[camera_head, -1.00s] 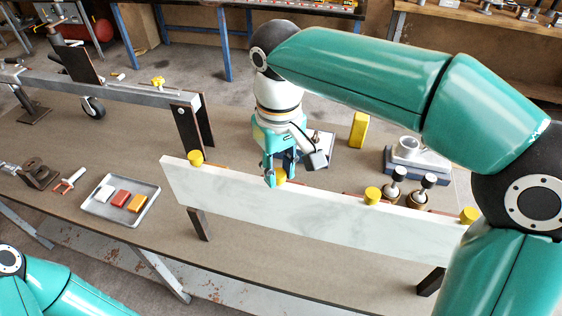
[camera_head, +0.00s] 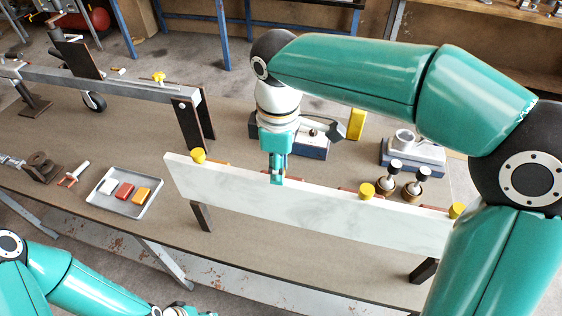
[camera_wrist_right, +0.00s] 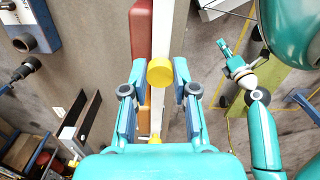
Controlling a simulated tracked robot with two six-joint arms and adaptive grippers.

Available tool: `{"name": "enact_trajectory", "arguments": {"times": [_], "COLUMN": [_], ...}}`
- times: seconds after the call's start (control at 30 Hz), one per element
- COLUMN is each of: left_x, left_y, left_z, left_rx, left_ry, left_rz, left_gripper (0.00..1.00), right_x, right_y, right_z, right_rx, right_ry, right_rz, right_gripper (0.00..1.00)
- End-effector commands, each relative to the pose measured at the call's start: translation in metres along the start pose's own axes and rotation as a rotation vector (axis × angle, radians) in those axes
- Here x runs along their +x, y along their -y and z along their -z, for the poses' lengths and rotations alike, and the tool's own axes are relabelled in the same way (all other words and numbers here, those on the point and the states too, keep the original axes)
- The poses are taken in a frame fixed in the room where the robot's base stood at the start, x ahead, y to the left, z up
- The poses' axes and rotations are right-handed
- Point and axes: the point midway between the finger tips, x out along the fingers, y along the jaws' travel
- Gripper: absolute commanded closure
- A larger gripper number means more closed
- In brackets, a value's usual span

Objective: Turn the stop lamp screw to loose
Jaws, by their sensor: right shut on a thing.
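A long white board (camera_head: 320,212) stands on edge on the table, with several yellow round screw knobs along its top. They include a left knob (camera_head: 199,155), another right of middle (camera_head: 366,190) and one at the right end (camera_head: 456,210). My right gripper (camera_head: 277,178) points down at the board and hides the knob there in the head view. In the right wrist view its fingers (camera_wrist_right: 160,80) close on both sides of that yellow knob (camera_wrist_right: 160,72). I see no lettering saying which knob is the stop lamp screw. My left gripper (camera_wrist_right: 224,48) is small in the right wrist view.
A grey tray (camera_head: 97,203) holds white, red and orange blocks. A yellow block (camera_head: 356,124) stands farther back. Bare table lies in front of the board.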

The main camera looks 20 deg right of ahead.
Motion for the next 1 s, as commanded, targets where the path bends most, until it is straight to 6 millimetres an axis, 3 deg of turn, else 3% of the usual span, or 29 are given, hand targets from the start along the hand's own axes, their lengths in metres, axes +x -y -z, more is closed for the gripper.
{"name": "enact_trajectory", "arguments": {"times": [0.63,0.67,0.77,0.8,1.0], "left_x": [-0.0021,-0.0021,-0.0021,-0.0021,-0.0021], "left_y": [-0.0008,-0.0008,-0.0007,-0.0007,-0.0007], "left_z": [0.0000,0.0000,0.0000,0.0000,0.0000], "left_rx": [0.000,0.000,0.000,0.000,0.000], "left_ry": [0.000,0.000,0.000,0.000,0.000], "left_rz": [0.000,0.000,0.000,0.000,0.000], "left_gripper": [0.60,0.60,0.60,0.60,0.60], "right_x": [-0.0001,-0.0001,-0.0001,-0.0001,0.0000], "right_y": [0.0006,0.0007,0.0006,0.0005,0.0002], "right_z": [0.0008,0.0008,0.0008,0.0007,0.0006], "right_rx": [-0.058,-0.058,-0.057,-0.057,-0.057], "right_ry": [-0.002,-0.002,-0.001,-0.001,-0.001], "right_rz": [0.002,0.002,0.002,0.001,0.001], "right_gripper": [1.00,0.67,0.50,0.47,0.47]}}
